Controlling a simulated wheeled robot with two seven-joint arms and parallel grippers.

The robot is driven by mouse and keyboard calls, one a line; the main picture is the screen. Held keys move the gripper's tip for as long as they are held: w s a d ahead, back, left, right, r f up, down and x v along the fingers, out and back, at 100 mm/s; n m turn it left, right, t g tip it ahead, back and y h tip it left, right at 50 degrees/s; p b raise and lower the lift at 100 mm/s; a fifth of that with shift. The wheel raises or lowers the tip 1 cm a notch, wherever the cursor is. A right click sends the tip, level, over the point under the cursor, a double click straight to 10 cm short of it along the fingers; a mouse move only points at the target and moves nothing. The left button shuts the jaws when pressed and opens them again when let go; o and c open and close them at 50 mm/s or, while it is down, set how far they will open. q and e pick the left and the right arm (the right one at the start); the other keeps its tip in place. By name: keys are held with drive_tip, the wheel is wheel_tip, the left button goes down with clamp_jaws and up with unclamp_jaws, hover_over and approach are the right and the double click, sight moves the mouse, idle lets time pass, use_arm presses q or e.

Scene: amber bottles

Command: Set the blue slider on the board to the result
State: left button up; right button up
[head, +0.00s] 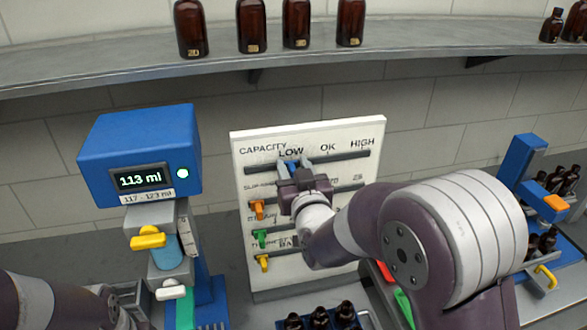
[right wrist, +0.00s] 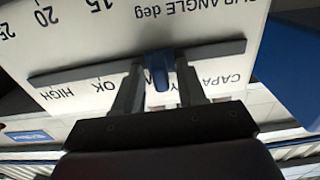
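The white board (head: 340,272) stands upright with several slider tracks. The blue slider (head: 292,165) is on the top track, below the word LOW; it also shows in the right wrist view (right wrist: 160,72). My right gripper (head: 294,167) has one finger on each side of the blue slider, close against it, and appears shut on it. The fingers also show in the right wrist view (right wrist: 161,85). The blue device (head: 140,150) at left has a screen (head: 140,179) reading 113 ml, a label reading 117 - 123 ml and a lit green lamp. My left arm is at the lower left; its fingers are not clear.
Orange (head: 257,209), green (head: 260,238) and yellow (head: 262,263) sliders sit on the lower tracks. My right arm hides the board's lower right. Dark bottles (head: 320,318) stand in front of the board. Amber bottles (head: 252,27) stand on the shelf (head: 120,62). A blue station (head: 522,160) is at right.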

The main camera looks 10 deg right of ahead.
drive_tip(key=shift+s+d, duration=0.1)
drive_tip(key=shift+d, duration=0.25)
drive_tip(key=shift+s, duration=0.2)
drive_tip(key=s+p, duration=0.5)
drive_tip(key=s, duration=0.7)
drive_tip(key=shift+s+p, duration=0.2)
drive_tip(key=shift+p, duration=0.2)
drive_tip(key=shift+w+a, duration=0.1)
drive_tip(key=shift+a, duration=0.05)
